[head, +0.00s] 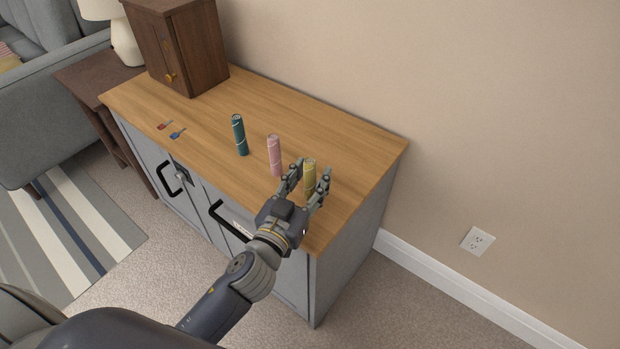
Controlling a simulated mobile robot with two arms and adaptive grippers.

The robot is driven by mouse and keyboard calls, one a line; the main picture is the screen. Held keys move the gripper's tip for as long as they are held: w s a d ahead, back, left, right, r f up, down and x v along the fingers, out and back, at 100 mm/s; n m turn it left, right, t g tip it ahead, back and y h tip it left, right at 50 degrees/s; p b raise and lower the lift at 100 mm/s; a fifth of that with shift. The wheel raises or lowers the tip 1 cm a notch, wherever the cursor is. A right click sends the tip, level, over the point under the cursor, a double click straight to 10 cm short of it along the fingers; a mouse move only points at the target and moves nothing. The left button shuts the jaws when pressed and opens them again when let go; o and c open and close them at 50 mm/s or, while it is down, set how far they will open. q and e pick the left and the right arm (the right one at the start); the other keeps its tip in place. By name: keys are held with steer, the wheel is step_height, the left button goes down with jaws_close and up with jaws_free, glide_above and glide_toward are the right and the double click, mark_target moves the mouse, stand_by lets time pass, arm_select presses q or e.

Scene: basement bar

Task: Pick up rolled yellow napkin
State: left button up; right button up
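The rolled yellow napkin (309,174) stands upright on the wooden cabinet top (345,145), near its right end. My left gripper (308,178) reaches over the front edge with its two fingers apart, one on each side of the yellow napkin. The napkin's lower part is partly hidden by the gripper. I cannot tell whether either finger touches it. A rolled pink napkin (274,155) stands just left of the gripper's left finger. A rolled teal napkin (240,135) stands farther left. My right gripper is not in view.
A small dark wooden cabinet (178,45) stands at the back left of the top. Two small items, one red (165,125) and one blue (178,133), lie near the front left. The wall (480,120) is close behind. The top's right end is clear.

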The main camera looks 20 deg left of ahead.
mark_target(308, 171)
arm_select(q)
steer(key=c, duration=0.6)
steer(key=shift+r, duration=0.1)
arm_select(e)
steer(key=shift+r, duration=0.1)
arm_select(q)
steer(key=shift+r+p, duration=0.35)
steer(key=shift+r, duration=0.25)
steer(key=shift+r+p, duration=0.3)
steer(key=shift+r, duration=0.2)
steer(key=shift+s+r, duration=0.5)
steer(key=shift+r, duration=0.05)
steer(key=shift+s+a+r, duration=0.2)
steer(key=shift+s+r, duration=0.05)
steer(key=shift+s, duration=2.25)
steer(key=shift+s+a+r, duration=0.2)
steer(key=shift+s+r, duration=0.1)
steer(key=shift+s, duration=2.2)
steer(key=shift+s+a+r, duration=0.2)
steer(key=shift+s+r, duration=0.05)
steer(key=shift+s, duration=2.25)
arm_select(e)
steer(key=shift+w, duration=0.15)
